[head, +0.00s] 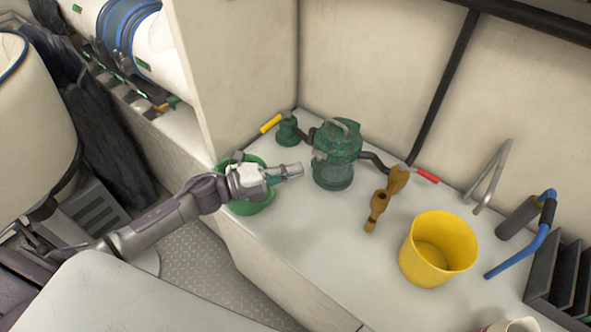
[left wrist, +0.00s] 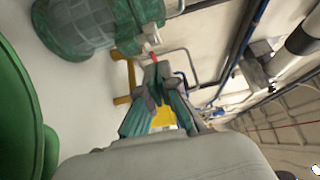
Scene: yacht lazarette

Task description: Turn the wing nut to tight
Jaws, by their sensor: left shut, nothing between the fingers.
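A green strainer (head: 336,165) stands upright on the white counter in the head view, with a light metal piece (head: 345,127) across its top. The wing nut cannot be told apart clearly. In the left wrist view the strainer (left wrist: 78,25) is at the upper left, and a small pale fitting (left wrist: 149,39) sticks out from it. My left gripper (head: 297,169) is just left of the strainer in the head view, shut and empty. In the left wrist view its fingertips (left wrist: 160,74) are close to the pale fitting; contact cannot be told. My right gripper is not in view.
A green bucket (head: 248,205) is below my left wrist. The front middle counter is clear.

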